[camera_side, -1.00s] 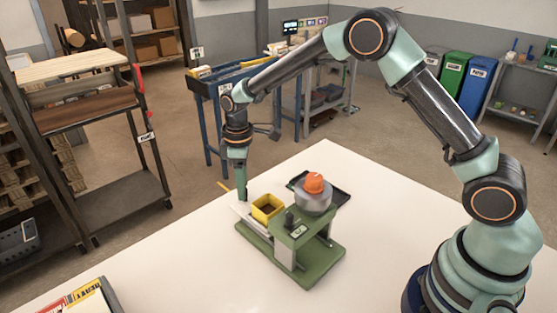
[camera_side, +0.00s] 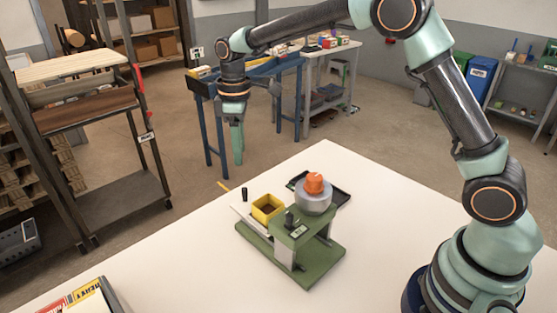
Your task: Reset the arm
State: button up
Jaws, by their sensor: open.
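My gripper (camera_side: 238,158) hangs pointing down, raised above the far left edge of the white table (camera_side: 370,215). Its fingers look narrow from this side, and nothing shows between them. It is open and apart from everything on the table. Below it, a small dark upright peg (camera_side: 244,194) stands by the back left of a green stand (camera_side: 318,262). A yellow square bin (camera_side: 267,207) sits on the stand's left part. An orange knobbly object (camera_side: 314,183) rests on a grey round part (camera_side: 314,201) at the stand's right.
A dark tray (camera_side: 341,195) lies behind the grey part. A yellow pencil-like stick (camera_side: 223,186) lies at the table's far edge. Books (camera_side: 82,298) lie at the front left. A shelf rack (camera_side: 90,110) stands off the table.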

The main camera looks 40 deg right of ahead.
jog(key=s+d+r+m+t, duration=0.25)
jog(key=s+d+r, duration=0.2)
jog(key=s, duration=0.25)
jog(key=s+d+r+m+t, duration=0.2)
jog(key=s+d+r+m, duration=0.15)
jog(key=s+r, duration=0.3)
jog(key=s+d+f+m+t, duration=0.1)
jog(key=s+f+m, duration=0.1)
jog(key=s, duration=0.5)
jog(key=shift+m, duration=0.6)
jog(key=shift+s, duration=0.1)
